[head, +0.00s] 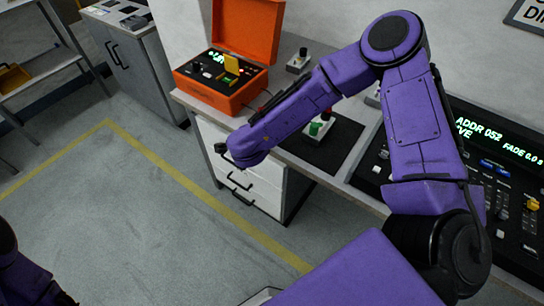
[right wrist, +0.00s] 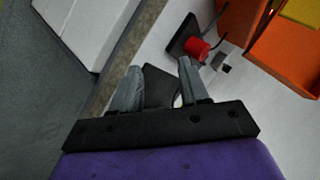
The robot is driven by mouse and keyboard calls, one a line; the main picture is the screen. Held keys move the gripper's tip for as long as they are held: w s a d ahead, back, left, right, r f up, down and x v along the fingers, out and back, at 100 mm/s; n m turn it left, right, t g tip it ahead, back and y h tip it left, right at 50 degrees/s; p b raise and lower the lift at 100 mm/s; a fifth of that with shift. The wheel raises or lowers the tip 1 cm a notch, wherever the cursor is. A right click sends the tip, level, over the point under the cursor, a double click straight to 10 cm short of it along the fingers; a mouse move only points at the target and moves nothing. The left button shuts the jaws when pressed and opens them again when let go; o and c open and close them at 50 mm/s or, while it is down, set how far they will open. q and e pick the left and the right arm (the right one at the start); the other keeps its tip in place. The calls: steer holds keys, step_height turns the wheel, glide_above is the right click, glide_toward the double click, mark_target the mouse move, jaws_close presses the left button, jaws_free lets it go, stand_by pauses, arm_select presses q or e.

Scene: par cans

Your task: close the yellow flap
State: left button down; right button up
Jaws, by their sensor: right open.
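The yellow flap (head: 232,65) stands raised on the panel of the orange case (head: 222,90), whose orange lid (head: 247,28) is open, in the head view. A yellow patch (right wrist: 303,10) shows at the top right corner of the right wrist view, inside the orange case (right wrist: 265,45); I cannot tell if it is the flap. My right gripper (head: 221,152) is in front of the bench edge, below the case and apart from it. Its two fingers (right wrist: 160,85) are spread and empty in the right wrist view. My left gripper (head: 66,299) barely shows at the bottom left; its jaws cannot be made out.
A red knob (right wrist: 196,49) on a dark base stands near the case. A green-topped device (head: 317,127) sits on a black mat (head: 340,142) behind my right arm. A lighting console (head: 510,180) is at the right. White drawers (head: 250,185) stand below; the floor is clear.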

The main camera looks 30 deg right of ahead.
steer(key=s+a+f+n, duration=0.1)
steer(key=s+f+n, duration=0.2)
steer(key=s+f, duration=0.2)
steer(key=shift+s+f+y, duration=0.3)
steer(key=shift+s+y, duration=0.05)
steer(key=shift+y, duration=0.05)
